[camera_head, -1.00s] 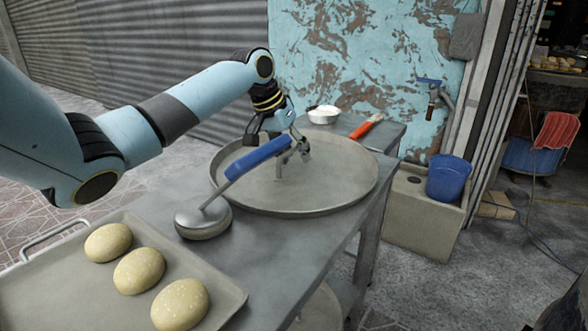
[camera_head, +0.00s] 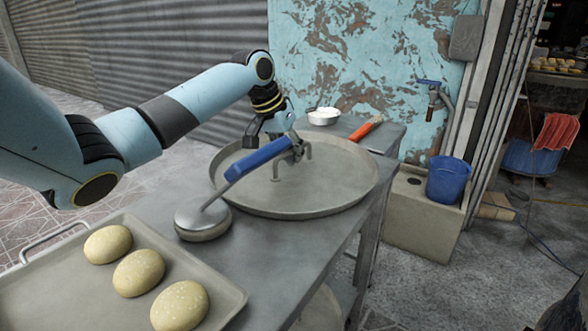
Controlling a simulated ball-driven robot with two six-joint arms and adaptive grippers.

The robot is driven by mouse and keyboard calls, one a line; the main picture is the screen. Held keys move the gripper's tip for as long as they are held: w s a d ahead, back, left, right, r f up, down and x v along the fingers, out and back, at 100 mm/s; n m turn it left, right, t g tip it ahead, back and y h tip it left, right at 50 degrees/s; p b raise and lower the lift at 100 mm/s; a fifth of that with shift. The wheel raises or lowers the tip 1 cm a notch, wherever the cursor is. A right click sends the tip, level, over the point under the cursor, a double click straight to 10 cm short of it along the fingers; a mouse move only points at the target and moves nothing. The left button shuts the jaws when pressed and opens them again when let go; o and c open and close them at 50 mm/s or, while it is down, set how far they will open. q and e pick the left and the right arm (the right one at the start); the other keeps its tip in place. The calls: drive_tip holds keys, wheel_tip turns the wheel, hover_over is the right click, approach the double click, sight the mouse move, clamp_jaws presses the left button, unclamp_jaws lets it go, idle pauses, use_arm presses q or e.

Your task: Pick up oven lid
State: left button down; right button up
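The oven lid (camera_head: 335,190) is a wide, round, shallow grey metal disc with a raised rim, lying on the metal table. A thin bent metal handle (camera_head: 309,151) stands up from its middle. My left gripper (camera_head: 298,149) is over the lid at this handle, pointing down. The blue grip of a tool crosses in front of it and hides part of the fingers and the handle. I cannot tell whether the fingers are shut on the handle. My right gripper is not in view.
The blue-gripped tool has a round metal head (camera_head: 203,222) on the table beside the lid. A tray (camera_head: 60,285) with three dough balls (camera_head: 139,272) is at the front left. A white bowl (camera_head: 324,117) and an orange-handled tool (camera_head: 366,129) are behind the lid.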

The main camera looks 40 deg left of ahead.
use_arm(q)
drive_tip(key=shift+r, duration=0.2)
drive_tip(key=shift+r, duration=0.45)
wheel_tip(320, 180, up, 4)
drive_tip(key=shift+w+f+p, duration=0.1)
drive_tip(key=shift+f+p, duration=0.1)
drive_tip(key=shift+p, duration=0.35)
drive_tip(key=d+r+p, duration=0.1)
drive_tip(key=d+r, duration=0.5)
drive_tip(key=d, duration=0.5)
drive_tip(key=shift+s+d+r+p, duration=0.2)
drive_tip(key=shift+s+d+p, duration=0.15)
drive_tip(key=shift+s, duration=0.05)
